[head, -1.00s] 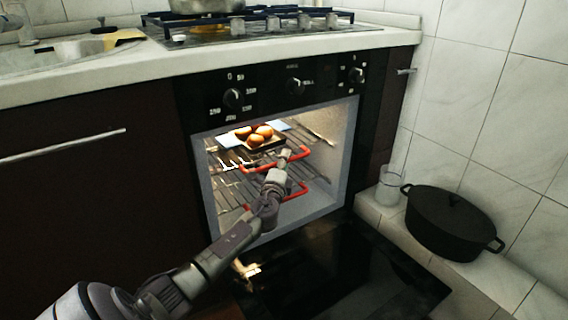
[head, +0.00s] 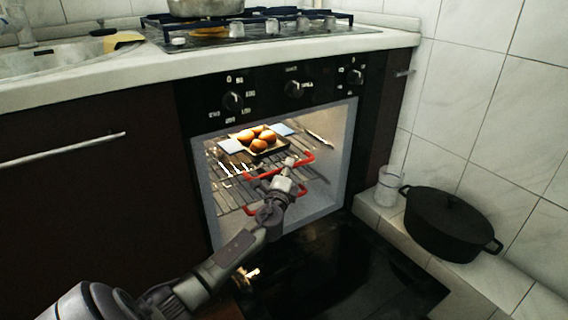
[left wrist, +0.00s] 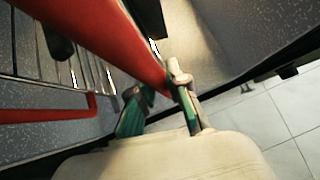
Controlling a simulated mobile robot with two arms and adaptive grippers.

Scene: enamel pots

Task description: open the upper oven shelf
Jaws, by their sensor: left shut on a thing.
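The upper oven shelf (head: 222,170) is a wire rack with a red handle (head: 262,175) along its front, inside the open, lit oven. The shelf bears a dark tray (head: 283,146) with several round brown buns (head: 257,135). My left gripper (head: 289,163) is shut on the red handle, right of its middle. In the left wrist view the thick red handle (left wrist: 110,40) runs diagonally to between the fingers of the gripper (left wrist: 160,100), which hide part of it. My right gripper is not in view.
A lower rack with its own red handle (head: 249,211) lies below, partly hidden by my left arm. The dark oven door (head: 350,275) is folded down in front. A black pot (head: 450,225) and a glass (head: 389,186) stand on the ledge at right.

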